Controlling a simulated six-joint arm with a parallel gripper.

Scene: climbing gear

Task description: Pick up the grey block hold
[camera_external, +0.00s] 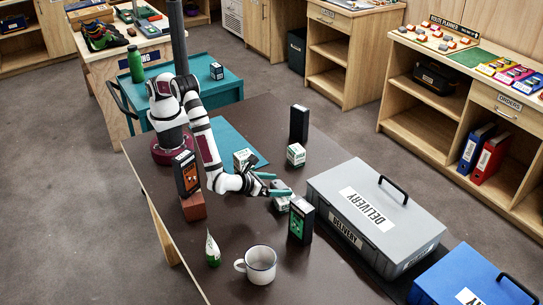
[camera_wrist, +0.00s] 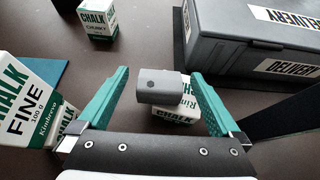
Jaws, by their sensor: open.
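The grey block hold (camera_wrist: 166,88), a small block with a dark round hole in its face, shows in the middle of the wrist view. It appears to rest on a white and green chalk box (camera_wrist: 174,113). My gripper (camera_wrist: 157,75) is open, with one teal finger on each side of the block and a visible gap to both. In the external view my gripper (camera_external: 280,184) is low over the table, close to that chalk box (camera_external: 280,205). The block is small and partly hidden by the fingers there.
A grey delivery case (camera_external: 375,215) stands to the right, with a blue case (camera_external: 470,280) in front of it. A dark box (camera_external: 301,222) stands close by. More chalk boxes (camera_external: 296,154) stand behind. A mug (camera_external: 257,264) and a green bottle (camera_external: 212,250) stand in front.

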